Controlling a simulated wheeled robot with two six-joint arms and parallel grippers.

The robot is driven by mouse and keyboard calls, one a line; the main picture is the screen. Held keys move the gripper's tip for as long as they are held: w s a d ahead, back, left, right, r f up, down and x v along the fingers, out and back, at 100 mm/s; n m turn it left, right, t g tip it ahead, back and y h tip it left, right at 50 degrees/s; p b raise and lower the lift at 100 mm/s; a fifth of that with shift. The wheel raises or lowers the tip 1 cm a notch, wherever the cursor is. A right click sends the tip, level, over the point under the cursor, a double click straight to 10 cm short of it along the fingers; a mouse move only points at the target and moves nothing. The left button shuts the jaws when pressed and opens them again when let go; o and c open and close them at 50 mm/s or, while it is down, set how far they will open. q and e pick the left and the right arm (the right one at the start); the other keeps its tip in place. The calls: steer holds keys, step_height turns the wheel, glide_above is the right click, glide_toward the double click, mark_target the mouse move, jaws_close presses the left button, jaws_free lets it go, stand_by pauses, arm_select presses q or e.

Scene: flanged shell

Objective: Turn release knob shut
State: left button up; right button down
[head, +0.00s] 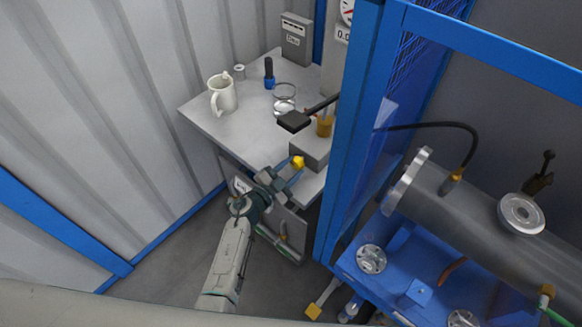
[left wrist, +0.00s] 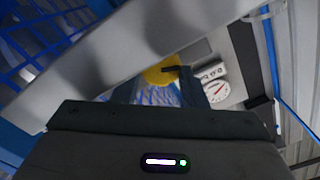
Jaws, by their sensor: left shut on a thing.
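The yellow release knob (head: 298,162) sits on the front of a grey block (head: 311,149) at the near right edge of the grey table. My left gripper (head: 290,170) reaches up to it from below left and is shut on the knob. In the left wrist view the yellow knob (left wrist: 163,72) shows between the fingers, partly covered by a dark finger or lever. How far the knob is turned cannot be told. My right gripper is not in view.
The table (head: 200,108) holds a white mug (head: 222,95), a glass (head: 284,98) and a black-handled pump lever (head: 294,121). A blue frame post (head: 345,150) stands close right of the knob. A flanged steel shell (head: 455,215) lies beyond it.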

arm_select(q)
steer(key=shift+f+m, duration=0.1)
steer(key=shift+m, duration=1.1)
steer(key=o, duration=1)
steer(key=shift+c, duration=0.2)
steer(key=shift+s, duration=0.15)
steer(key=shift+f, duration=0.1)
